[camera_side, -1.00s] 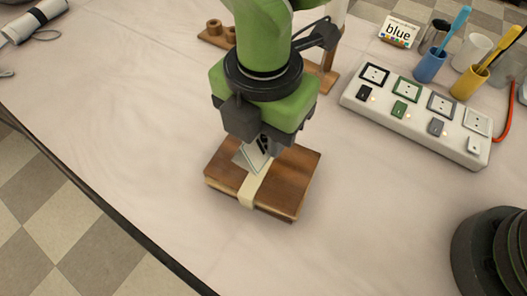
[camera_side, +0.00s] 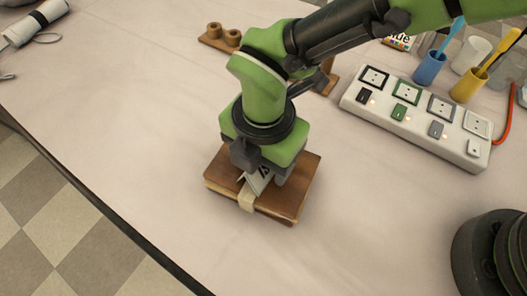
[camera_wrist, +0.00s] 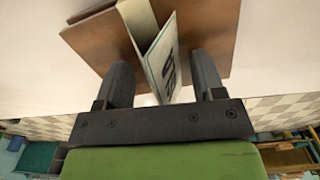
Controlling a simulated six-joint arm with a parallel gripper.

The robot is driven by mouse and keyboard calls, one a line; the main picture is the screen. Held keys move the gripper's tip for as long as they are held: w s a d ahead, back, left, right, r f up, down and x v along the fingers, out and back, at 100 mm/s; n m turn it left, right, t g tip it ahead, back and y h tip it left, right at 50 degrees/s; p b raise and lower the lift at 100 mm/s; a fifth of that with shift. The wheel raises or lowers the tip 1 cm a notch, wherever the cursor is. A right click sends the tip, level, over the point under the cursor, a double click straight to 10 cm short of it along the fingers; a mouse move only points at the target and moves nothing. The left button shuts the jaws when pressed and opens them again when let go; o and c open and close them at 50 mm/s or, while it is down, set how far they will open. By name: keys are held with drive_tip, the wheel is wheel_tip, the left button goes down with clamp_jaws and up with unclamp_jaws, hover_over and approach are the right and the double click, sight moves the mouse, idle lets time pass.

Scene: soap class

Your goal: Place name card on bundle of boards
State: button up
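The bundle of boards (camera_side: 292,190) is a brown wooden stack with a cream band (camera_side: 247,196) around it, lying on the table. It also shows in the wrist view (camera_wrist: 95,38). The name card (camera_side: 261,180) is a folded white card with dark lettering, standing tilted over the top of the bundle near the band. In the wrist view the card (camera_wrist: 165,62) lies between my fingers, with a gap on each side. My gripper (camera_wrist: 161,62) is open, low over the bundle. Its fingers partly hide the card in the side view, and the card's contact with the boards is unclear.
A white power strip (camera_side: 415,122) with several switches lies to the right. Blue (camera_side: 430,68) and yellow (camera_side: 468,84) cups with brushes stand behind it. A wooden stand (camera_side: 221,36) is at the back. The table in front of the bundle is clear.

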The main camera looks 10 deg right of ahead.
wheel_tip(320, 180, up, 11)
drive_tip(key=shift+r, duration=0.6)
drive_tip(key=w+d+r+m+t+y, duration=0.1)
drive_tip(key=d+r+m, duration=0.6)
drive_tip(key=d, duration=0.2)
drive_tip(key=w+d+r+m+t+y, duration=0.1)
drive_tip(key=d+r+m+t+y, duration=0.1)
drive_tip(key=d+r+m, duration=0.6)
drive_tip(key=s+d+f+m+t+h, duration=0.1)
drive_tip(key=s+d+m+t, duration=0.3)
drive_tip(key=s+d+m, duration=0.7)
drive_tip(key=shift+d+f+m, duration=0.15)
drive_tip(key=shift+d+m, duration=1.1)
drive_tip(key=shift+m, duration=1.35)
